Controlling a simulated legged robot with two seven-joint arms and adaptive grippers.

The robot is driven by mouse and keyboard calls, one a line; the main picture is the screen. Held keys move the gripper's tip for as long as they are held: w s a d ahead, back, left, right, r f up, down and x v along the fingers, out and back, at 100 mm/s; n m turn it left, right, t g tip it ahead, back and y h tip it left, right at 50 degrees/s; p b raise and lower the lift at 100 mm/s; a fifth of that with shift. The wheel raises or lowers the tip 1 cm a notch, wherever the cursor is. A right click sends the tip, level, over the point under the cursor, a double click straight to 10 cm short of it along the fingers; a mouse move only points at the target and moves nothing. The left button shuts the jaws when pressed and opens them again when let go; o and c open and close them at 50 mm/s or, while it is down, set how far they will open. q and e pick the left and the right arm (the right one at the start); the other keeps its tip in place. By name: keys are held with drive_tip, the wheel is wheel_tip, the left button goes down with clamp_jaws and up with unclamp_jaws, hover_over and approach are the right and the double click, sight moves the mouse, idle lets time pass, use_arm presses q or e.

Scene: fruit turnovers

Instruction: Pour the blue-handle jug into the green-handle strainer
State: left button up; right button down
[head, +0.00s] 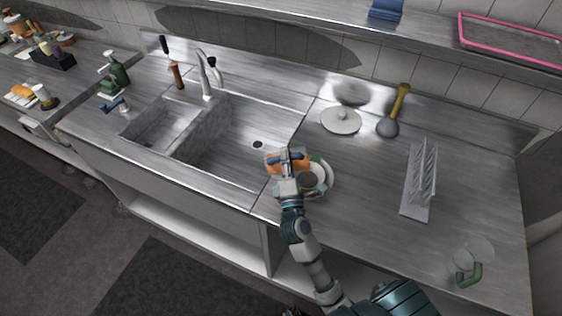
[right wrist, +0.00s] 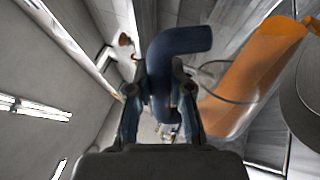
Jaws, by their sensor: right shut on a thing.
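My right gripper (head: 284,157) is over the counter at the right edge of the sink. In the right wrist view, the right gripper (right wrist: 160,100) is shut on the dark blue handle of the blue-handle jug (right wrist: 180,42). A thin clear rim shows beside the handle; the rest of the jug body is hard to make out, and its contents cannot be told. The green-handle strainer (head: 468,274) lies at the front right of the counter, its green handle toward the front and its pale round part behind. It is well apart from the gripper. My left gripper is not in view.
An orange item (head: 272,168) and a white plate (head: 327,178) with a dark-topped cup (head: 309,181) are close to the gripper. A rack (head: 415,200) stands between there and the strainer. The sink (head: 250,125) is left.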

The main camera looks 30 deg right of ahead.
sight(300, 159)
drive_tip(key=m+b, duration=0.1)
drive_tip(key=d+f+m+h+b, duration=0.1)
drive_tip(key=shift+s+d+f+m+b, duration=0.15)
drive_tip(key=shift+s+d+m+b, duration=0.15)
drive_tip(key=shift+m, duration=0.1)
drive_tip(key=d+m+b, duration=0.1)
drive_tip(key=s+d+m+h, duration=0.1)
drive_tip(key=m, duration=0.1)
drive_tip(key=shift+d+g+h+b, duration=0.1)
drive_tip(key=shift+g+h+b, duration=0.2)
drive_tip(key=shift+g+b, duration=0.1)
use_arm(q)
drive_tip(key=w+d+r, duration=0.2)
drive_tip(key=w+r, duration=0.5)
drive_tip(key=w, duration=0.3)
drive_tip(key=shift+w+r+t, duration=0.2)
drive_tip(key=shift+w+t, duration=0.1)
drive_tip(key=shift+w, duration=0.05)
use_arm(e)
drive_tip(key=shift+s+d+r+m+g+h, duration=0.2)
drive_tip(key=shift+d+r+m+g+h, duration=0.2)
drive_tip(key=shift+m, duration=0.6)
drive_tip(key=shift+f, duration=0.1)
idle(4.0)
